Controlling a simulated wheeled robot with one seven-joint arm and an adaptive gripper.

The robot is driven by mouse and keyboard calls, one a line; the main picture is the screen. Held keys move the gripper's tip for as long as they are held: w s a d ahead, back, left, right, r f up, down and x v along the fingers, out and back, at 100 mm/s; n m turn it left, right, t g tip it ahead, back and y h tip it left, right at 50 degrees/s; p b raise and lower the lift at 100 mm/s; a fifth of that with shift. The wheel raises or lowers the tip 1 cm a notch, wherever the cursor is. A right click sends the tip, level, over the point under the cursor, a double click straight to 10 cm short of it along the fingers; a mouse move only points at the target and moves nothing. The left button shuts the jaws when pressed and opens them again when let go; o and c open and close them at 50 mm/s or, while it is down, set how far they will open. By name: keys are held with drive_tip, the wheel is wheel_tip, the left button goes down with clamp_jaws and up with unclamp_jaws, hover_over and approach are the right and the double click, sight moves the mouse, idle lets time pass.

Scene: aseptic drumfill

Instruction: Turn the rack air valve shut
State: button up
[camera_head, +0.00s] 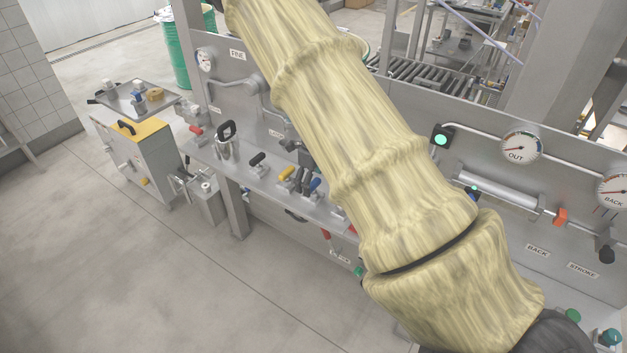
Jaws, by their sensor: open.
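A small valve with an orange handle (560,216) sits on the pipe at the right of the grey panel. A label that seems to read RACK (537,251) is below and left of it, so this looks like the rack air valve. The handle looks set across the pipe, but it is too small to be sure. My arm, in a pale yellow sleeve, crosses the picture from top to lower right and hides the panel's middle. A dark part of it shows at the bottom right edge. My gripper is not in view.
Gauges OUT (521,146) and one seemingly marked RACK (614,190) are near the orange handle. A black knob (606,254) is above a STROKE label (582,270). Coloured levers line the shelf (262,183) left of my arm. A yellow-topped cart (139,150) stands left; floor in front is clear.

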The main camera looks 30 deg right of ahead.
sight(314, 182)
wheel_tip(314, 182, up, 12)
idle(0.5)
drive_tip(key=shift+d+f, duration=0.15)
idle(0.3)
